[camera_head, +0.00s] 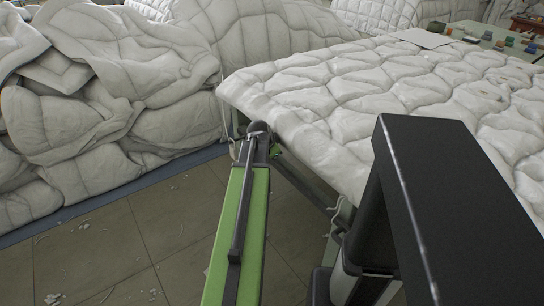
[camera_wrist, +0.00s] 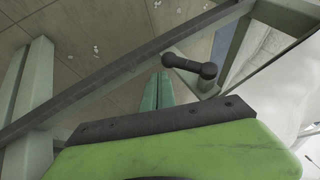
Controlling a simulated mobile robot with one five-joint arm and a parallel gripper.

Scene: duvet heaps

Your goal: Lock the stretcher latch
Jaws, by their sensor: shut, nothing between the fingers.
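In the wrist view a dark latch handle (camera_wrist: 190,67) with rounded ends sits beside a long grey-green stretcher bar (camera_wrist: 110,78) that runs diagonally under the table. My gripper (camera_wrist: 158,76) shows as two teal fingers pressed together, empty, pointing toward the bar. The fingertips appear just left of the handle; I cannot tell whether they touch the bar or handle. In the head view my green arm reaches to the edge of the quilt-covered table (camera_head: 340,95); the fingers are hidden there. A bar under the table (camera_head: 304,184) shows partly, and the latch is not clear.
Pale green legs (camera_wrist: 27,105) stand at the left in the wrist view. Heaped white duvets (camera_head: 105,95) fill the left of the head view. Tiled floor (camera_head: 130,240) with scattered white scraps lies open at lower left. Small blocks (camera_head: 508,41) sit on the table's far end.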

